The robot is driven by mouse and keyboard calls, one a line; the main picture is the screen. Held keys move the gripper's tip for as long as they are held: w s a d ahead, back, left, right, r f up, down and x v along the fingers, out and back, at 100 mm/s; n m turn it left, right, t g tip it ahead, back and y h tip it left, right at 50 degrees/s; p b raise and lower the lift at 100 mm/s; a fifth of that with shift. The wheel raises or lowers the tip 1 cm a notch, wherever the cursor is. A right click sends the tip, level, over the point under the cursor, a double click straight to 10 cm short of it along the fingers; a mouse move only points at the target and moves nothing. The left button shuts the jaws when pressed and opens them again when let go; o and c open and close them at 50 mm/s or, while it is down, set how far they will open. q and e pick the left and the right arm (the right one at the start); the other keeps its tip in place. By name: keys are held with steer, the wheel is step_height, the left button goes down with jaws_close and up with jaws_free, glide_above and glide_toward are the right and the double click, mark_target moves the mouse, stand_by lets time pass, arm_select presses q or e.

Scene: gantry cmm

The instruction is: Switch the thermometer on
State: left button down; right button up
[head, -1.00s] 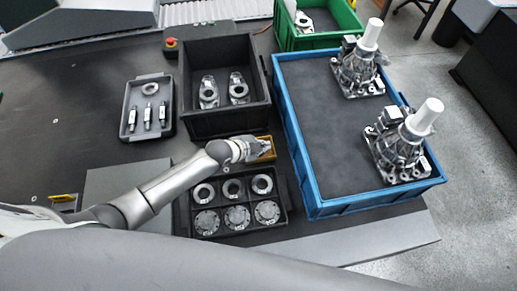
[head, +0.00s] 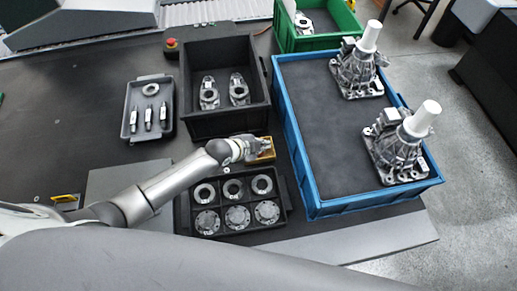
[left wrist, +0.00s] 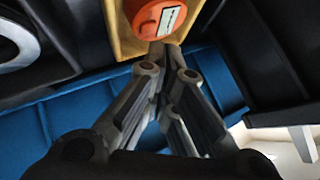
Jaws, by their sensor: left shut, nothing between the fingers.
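A yellow box (head: 266,155) lies on the dark table between the black crate and the black parts tray; it appears to be the thermometer. In the left wrist view, the yellow body (left wrist: 126,42) carries a round orange knob (left wrist: 147,12) with a white marking, partly cut off by the top edge. My left gripper (head: 262,147) is over the yellow box, covering part of it. In the left wrist view, its fingertips (left wrist: 164,52) are together and empty, just below the knob; I cannot tell whether they touch it. My right gripper is not in view.
The black crate (head: 226,122) stands behind, with metal parts inside. The parts tray (head: 287,190) with several rings and discs is in front. The blue bin (head: 300,170) stands close on the right, holding two castings. A small grey tray (head: 128,120) is further left.

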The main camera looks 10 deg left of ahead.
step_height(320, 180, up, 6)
steer(key=p, duration=0.5)
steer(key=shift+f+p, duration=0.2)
steer(key=shift+p, duration=0.15)
